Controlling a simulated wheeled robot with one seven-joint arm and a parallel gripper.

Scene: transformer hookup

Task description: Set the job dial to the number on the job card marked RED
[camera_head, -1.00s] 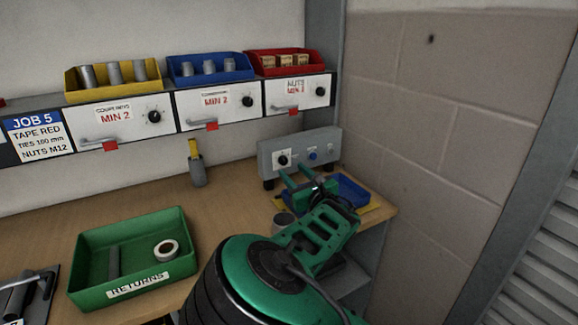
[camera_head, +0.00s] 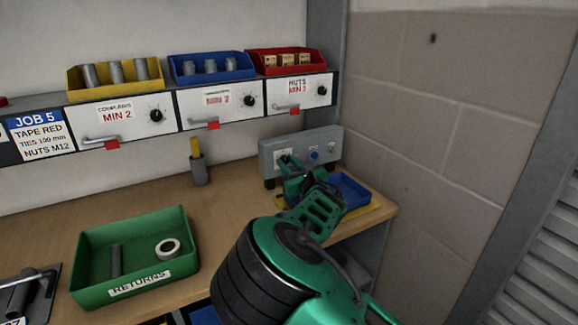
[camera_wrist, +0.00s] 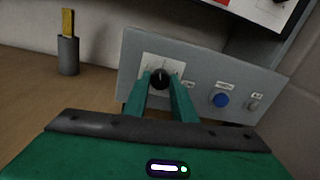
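The job card (camera_head: 39,135) hangs at the left end of the shelf front and reads JOB 5, TAPE RED, TIES 100 mm, NUTS M12. The job dial is a black knob (camera_wrist: 159,77) on a white plate on the grey control box (camera_head: 327,143), at the back right of the bench. My gripper (camera_head: 287,164) is in front of the box. In the wrist view its two green fingers (camera_wrist: 160,82) stand apart, one on each side of the knob. I cannot tell whether they touch it. The dial's setting is not readable.
A blue button (camera_wrist: 220,100) and a small switch (camera_wrist: 255,101) are right of the dial. A blue tray (camera_head: 350,190) lies below the box. A grey holder (camera_head: 199,173) stands to the left. The green RETURNS bin (camera_head: 95,250) is front left.

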